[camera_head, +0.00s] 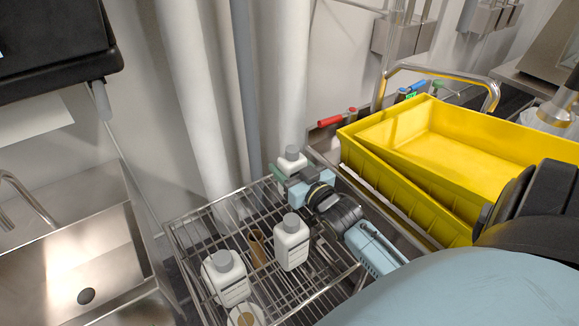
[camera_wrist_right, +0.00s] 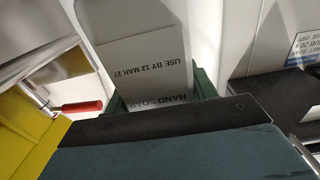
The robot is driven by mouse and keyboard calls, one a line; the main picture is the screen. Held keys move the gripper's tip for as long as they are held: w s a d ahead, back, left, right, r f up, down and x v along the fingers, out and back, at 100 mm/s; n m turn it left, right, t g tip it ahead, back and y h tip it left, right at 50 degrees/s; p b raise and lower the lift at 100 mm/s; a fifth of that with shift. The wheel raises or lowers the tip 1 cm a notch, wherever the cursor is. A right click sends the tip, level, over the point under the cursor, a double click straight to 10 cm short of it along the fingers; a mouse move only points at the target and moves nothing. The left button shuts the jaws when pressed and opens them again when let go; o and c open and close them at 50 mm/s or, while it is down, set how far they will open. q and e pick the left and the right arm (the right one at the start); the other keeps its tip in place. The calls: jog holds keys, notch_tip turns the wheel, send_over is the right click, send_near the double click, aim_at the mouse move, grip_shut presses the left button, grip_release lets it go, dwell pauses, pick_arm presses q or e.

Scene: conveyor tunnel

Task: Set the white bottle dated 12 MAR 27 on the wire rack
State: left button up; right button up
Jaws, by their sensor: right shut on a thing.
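A white bottle with a grey cap (camera_head: 291,160) is between the fingers of my right gripper (camera_head: 286,180), at the rack's far corner in the head view. In the right wrist view its label (camera_wrist_right: 165,70) reads "USE BY 12 MAR 27" and "HAND SOAP", upside down. The green fingers are shut on it; they hide its lower part in the head view. I cannot tell whether its base touches the wire rack (camera_head: 190,232). My left gripper is not in view.
Two other white bottles stand on the rack, one at the middle (camera_head: 292,244) and one nearer left (camera_head: 225,280). A brown tube (camera_head: 257,247) and a pale roll (camera_head: 246,316) are beside them. Yellow trays (camera_head: 460,135) lie right; a steel sink (camera_head: 75,260) is left.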

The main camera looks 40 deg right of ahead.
jog(key=shift+r, duration=0.1)
jog(key=shift+f, duration=0.5)
jog(key=o, duration=1.4)
jog(key=shift+f, duration=0.15)
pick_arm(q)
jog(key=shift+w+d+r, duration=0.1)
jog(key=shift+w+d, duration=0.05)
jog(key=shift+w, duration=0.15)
